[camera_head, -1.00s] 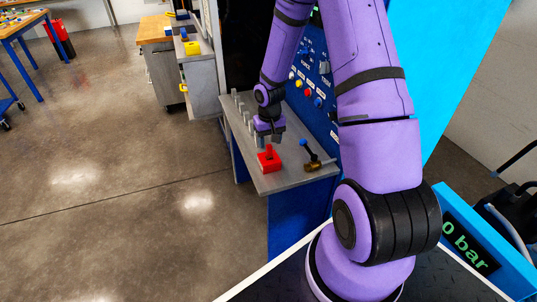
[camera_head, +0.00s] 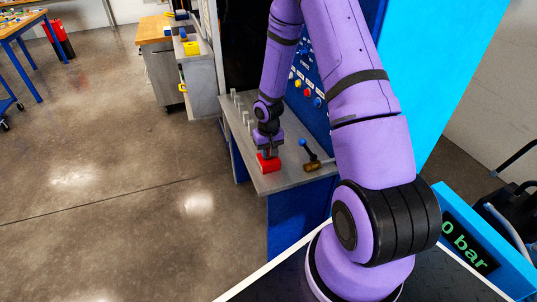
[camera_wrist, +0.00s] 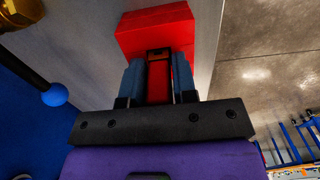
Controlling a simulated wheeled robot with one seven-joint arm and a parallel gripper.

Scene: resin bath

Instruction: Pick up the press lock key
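The press lock key seems to be the red piece, a red block (camera_head: 268,166) with an upright red handle, near the front left edge of the grey shelf (camera_head: 291,184). My gripper (camera_head: 270,152) is directly above the block, pointing down. In the wrist view, the red block (camera_wrist: 157,29) lies beyond the fingertips, and the narrow red handle (camera_wrist: 157,85) stands between the two blue-grey fingers of my gripper (camera_wrist: 159,78). The fingers are very close to its sides. I cannot tell whether they press on it.
A brass piece with a blue-knobbed lever (camera_head: 311,158) lies to the right on the shelf; its blue knob (camera_wrist: 54,95) shows in the wrist view. Several grey posts (camera_head: 240,108) line the shelf's left side. The blue control panel (camera_head: 312,85) rises behind.

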